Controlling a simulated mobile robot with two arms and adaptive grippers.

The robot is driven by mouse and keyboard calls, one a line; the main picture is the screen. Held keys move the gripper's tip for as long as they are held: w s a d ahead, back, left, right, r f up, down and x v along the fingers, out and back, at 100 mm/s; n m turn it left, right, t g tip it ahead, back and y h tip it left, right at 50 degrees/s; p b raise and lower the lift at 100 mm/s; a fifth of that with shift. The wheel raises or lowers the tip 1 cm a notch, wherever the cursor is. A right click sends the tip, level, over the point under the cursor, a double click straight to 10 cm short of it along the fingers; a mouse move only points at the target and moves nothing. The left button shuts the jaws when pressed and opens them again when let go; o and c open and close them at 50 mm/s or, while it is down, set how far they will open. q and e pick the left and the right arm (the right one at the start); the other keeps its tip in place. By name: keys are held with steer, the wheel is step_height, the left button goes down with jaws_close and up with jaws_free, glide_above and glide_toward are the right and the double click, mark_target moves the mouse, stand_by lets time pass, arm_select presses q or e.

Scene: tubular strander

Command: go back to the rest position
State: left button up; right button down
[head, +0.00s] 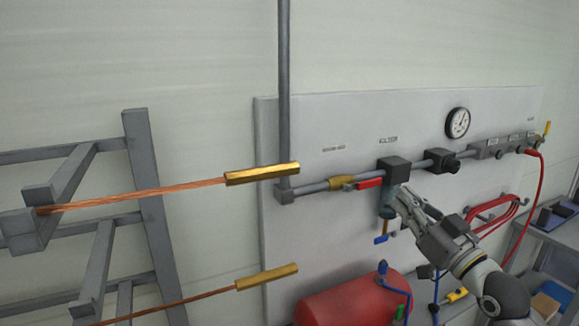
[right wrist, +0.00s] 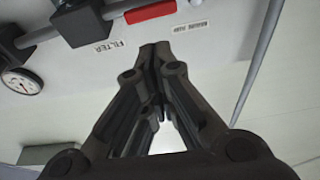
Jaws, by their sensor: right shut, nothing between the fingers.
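My right gripper (head: 404,196) is in front of the wall panel, beside the filter's bowl (head: 387,207) and overlapping its right edge in the head view. I cannot tell whether it touches the bowl. In the right wrist view the fingers of the right gripper (right wrist: 155,50) are shut together with nothing between them. The black filter block (head: 393,170) sits on the grey pipe above the gripper. My left gripper is not in view.
A red-handled valve (head: 370,183) and a gauge (head: 457,122) are on the panel (head: 300,130). A red tank (head: 350,303) stands below. Copper strands with brass ends (head: 262,174) reach from a grey rack (head: 150,200) at left. A bench (head: 555,235) is at right.

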steer(key=s+a+f+g+h, duration=0.1)
steer(key=s+a+f+g, duration=0.25)
steer(key=f, duration=0.55)
steer(key=s+a+f+g+h, duration=0.15)
steer(key=s+f, duration=0.25)
steer(key=f, duration=0.5)
steer(key=s+a+f+g+h, duration=0.1)
steer(key=s+a+f+g, duration=0.25)
steer(key=f, duration=0.65)
steer(key=s+f+m+g+h, duration=0.1)
steer(key=s+f+g, duration=0.4)
steer(key=s, duration=0.6)
steer(key=s+f+m+g+h, duration=0.1)
steer(key=s+f+g+h, duration=0.15)
steer(key=s+f, duration=0.65)
steer(key=s+f+g+b, duration=0.1)
steer(key=s+f, duration=0.1)
steer(key=f, duration=1.2)
steer(key=s+f+g+b, duration=0.1)
steer(key=s+f, duration=0.2)
steer(key=f, duration=1)
steer(key=s+d+f, duration=0.1)
steer(key=s+f, duration=0.7)
steer(key=s+d+f, duration=0.2)
steer(key=s+f, duration=0.6)
steer(key=shift+d+n+g+b, duration=0.25)
steer(key=shift+n+g+b, duration=0.05)
steer(key=shift+n+g, duration=0.1)
